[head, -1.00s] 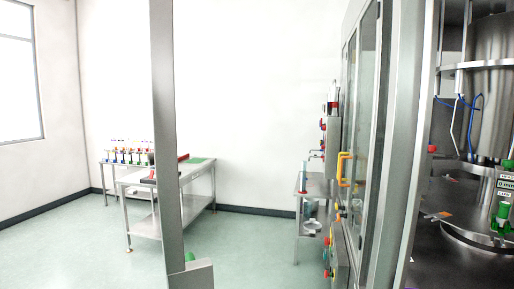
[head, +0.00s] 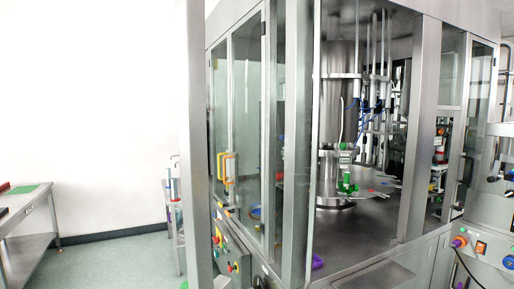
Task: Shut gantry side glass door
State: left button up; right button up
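The glass-walled machine (head: 297,140) fills the middle and right of the head view. On its left side are framed glass doors (head: 246,120); an orange handle (head: 222,168) and a yellow handle (head: 236,168) show there. A tall metal upright (head: 195,140) stands close by at the left; I cannot tell whether it is the edge of an open door. The front bay between two posts shows the interior clearly, and I cannot tell whether glass covers it. A right-hand glass panel (head: 480,120) has a dark handle (head: 467,169). Neither gripper is in view.
A steel table (head: 30,208) with a green mat stands at the far left. A small stand (head: 176,205) is behind the upright. Control buttons (head: 233,266) sit low on the machine's left side. A control box (head: 484,245) stands at the right. Floor shows at lower left.

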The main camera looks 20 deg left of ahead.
aim_at(190, 15)
jog(key=j+z, duration=0.35)
jog(key=j, duration=1.25)
jog(key=k, duration=0.1)
